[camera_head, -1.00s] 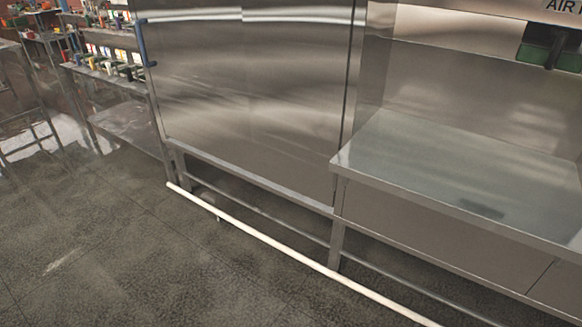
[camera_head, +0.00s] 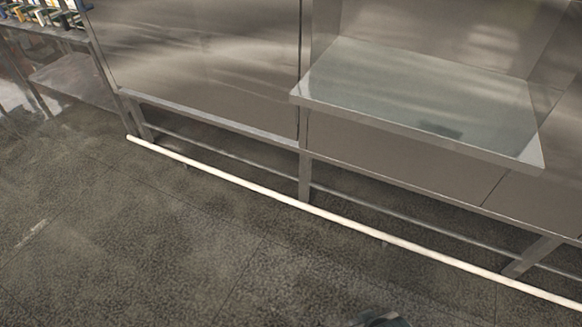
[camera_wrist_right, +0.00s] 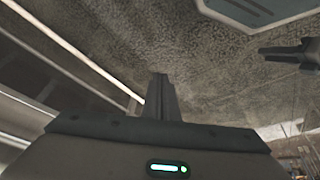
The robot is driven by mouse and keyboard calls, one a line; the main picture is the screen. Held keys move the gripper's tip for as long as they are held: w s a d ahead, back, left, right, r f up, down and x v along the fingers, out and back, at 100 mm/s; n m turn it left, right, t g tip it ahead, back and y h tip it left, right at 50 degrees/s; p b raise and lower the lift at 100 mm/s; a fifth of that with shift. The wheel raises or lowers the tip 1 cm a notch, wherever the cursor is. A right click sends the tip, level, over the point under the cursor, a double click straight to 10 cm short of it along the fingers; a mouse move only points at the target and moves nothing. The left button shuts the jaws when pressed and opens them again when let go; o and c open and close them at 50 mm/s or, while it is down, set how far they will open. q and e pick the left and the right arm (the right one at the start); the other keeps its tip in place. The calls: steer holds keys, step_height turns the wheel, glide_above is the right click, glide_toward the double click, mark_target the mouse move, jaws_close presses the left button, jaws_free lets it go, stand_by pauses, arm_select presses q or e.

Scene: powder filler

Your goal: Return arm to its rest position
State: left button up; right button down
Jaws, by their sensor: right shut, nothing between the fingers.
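My right gripper (camera_wrist_right: 161,97) shows in the right wrist view with its dark fingers together and nothing between them. Open floor lies beyond its tips. In the head view only a small dark piece of my right gripper (camera_head: 385,318) shows at the bottom edge, so its fingers are mostly out of frame there. It is over the floor, apart from the steel bench. A dark two-pronged part at the right of the right wrist view looks like my left gripper (camera_wrist_right: 288,52); its jaw state is unclear.
A steel bench (camera_head: 400,90) with a glossy top stands ahead, beside a tall steel panel (camera_head: 200,60). A white rail (camera_head: 330,215) runs low along their front. A shelf (camera_head: 75,75) with small containers stands at far left. The dark floor (camera_head: 150,250) in front is clear.

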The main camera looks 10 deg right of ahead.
steer(key=s+a+f+t, duration=0.1)
steer(key=a+f, duration=0.1)
steer(key=f, duration=1.1)
steer(key=s+a+f+t+y, duration=0.1)
steer(key=a+f, duration=0.1)
steer(key=f, duration=1.1)
steer(key=shift+s+f+n+t, duration=0.3)
steer(key=shift+t, duration=0.1)
steer(key=c, duration=2.4)
jaws_free()
steer(key=shift+d, duration=0.1)
steer(key=shift+c, duration=0.2)
